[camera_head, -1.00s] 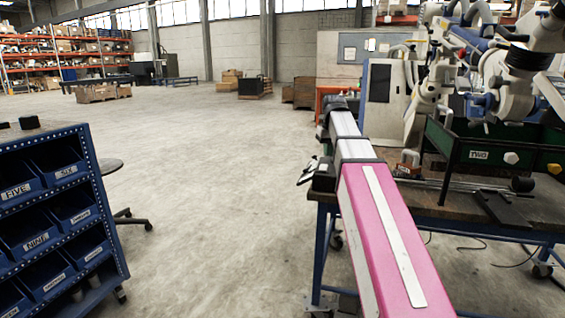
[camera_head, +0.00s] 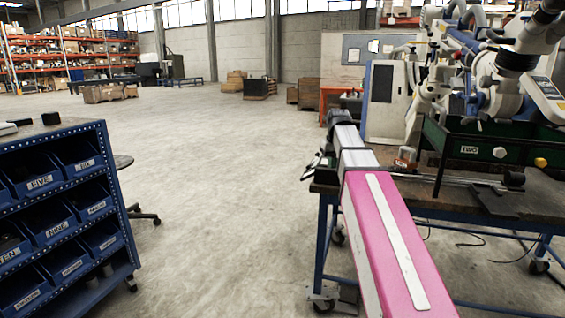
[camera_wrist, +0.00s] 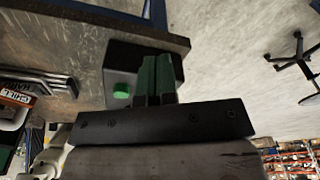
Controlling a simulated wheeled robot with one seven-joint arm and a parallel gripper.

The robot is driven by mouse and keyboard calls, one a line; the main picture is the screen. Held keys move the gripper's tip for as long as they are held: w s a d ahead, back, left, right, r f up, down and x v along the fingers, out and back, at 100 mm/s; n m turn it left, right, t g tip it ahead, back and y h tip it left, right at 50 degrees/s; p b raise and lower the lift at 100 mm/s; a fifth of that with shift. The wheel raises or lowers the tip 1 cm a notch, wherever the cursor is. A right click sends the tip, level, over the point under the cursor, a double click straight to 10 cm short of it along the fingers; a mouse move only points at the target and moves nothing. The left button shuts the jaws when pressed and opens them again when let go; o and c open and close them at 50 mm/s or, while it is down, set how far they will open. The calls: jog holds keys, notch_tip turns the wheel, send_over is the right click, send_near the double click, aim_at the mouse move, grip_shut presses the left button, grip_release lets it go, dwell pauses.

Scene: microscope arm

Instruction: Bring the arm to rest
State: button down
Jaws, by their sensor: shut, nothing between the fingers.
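My arm, pink and grey, reaches forward from the bottom of the head view. My gripper (camera_head: 314,166) is small and dark there, beside the left corner of the workbench (camera_head: 480,208). In the wrist view my gripper (camera_wrist: 158,62) shows two dark green fingers shut together, with nothing seen between them. Behind them is a black box (camera_wrist: 121,60) with a green button, at the edge of the bench (camera_wrist: 60,35); I cannot tell if the fingers touch it. The white and blue microscope arm (camera_head: 498,82) stands at the right of the head view.
A blue rack (camera_head: 118,190) of labelled bins stands at the left. A green bin labelled TWO (camera_head: 520,156) is on the bench. A wheeled stool (camera_head: 140,214) stands behind the rack. The concrete floor between rack and bench is clear.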

jog(key=s+f, duration=0.6)
jog(key=f, duration=0.6)
jog(key=s+f+m+g, duration=0.1)
jog(key=s+f, duration=0.6)
jog(key=f, duration=0.5)
jog(key=s+f+m, duration=0.1)
jog(key=s+f, duration=0.6)
jog(key=f, duration=0.6)
jog(key=shift+s+g, duration=0.25)
jog(key=shift+g, duration=0.05)
